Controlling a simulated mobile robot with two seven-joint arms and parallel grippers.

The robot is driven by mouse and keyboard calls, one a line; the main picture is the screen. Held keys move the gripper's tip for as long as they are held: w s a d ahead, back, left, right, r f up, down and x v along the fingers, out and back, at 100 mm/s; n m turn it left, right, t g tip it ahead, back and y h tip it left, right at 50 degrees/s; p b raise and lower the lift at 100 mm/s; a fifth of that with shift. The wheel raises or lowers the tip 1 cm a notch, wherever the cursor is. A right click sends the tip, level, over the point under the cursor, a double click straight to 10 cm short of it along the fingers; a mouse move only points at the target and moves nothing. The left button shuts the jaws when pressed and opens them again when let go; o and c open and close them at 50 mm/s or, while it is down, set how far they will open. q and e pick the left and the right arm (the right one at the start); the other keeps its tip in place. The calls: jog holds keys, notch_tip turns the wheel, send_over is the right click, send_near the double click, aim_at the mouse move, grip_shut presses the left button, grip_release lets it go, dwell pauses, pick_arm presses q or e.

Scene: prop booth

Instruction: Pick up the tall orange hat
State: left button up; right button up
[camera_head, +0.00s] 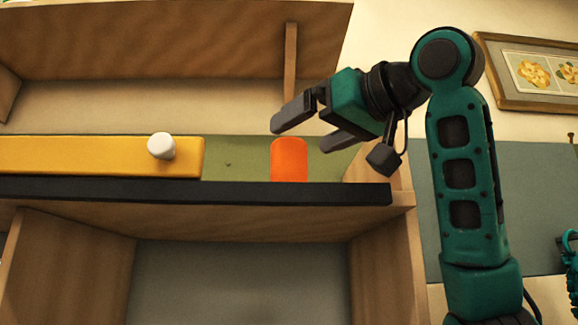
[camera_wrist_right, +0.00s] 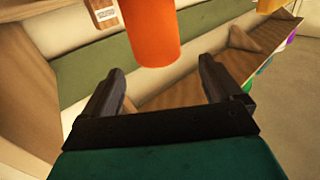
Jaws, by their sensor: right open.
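The tall orange hat (camera_head: 289,160) looks like a plain orange cylinder and stands upright on the green surface behind the dark front edge of the booth counter. In the right wrist view the orange hat (camera_wrist_right: 151,32) is ahead of the fingers, at the top of the picture, partly cut off. My right gripper (camera_head: 300,136) is open and empty, just above and to the right of the hat. Its two fingers are spread apart in the wrist view (camera_wrist_right: 161,66), with the hat beyond their tips. My left gripper is not in view.
A yellow board (camera_head: 90,156) lies left of the hat, with a small white cylinder (camera_head: 161,146) at its right part. A wooden upright (camera_head: 290,62) and upper wooden panel (camera_head: 170,40) frame the opening. Green surface lies clear between board and hat.

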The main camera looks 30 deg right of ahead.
aim_at(291, 144)
jog(key=p+x, duration=0.1)
jog(key=x, duration=0.3)
jog(key=shift+w+d+f, duration=0.1)
jog(key=shift+w, duration=0.55)
jog(key=c, duration=1)
jog(key=shift+c, duration=0.2)
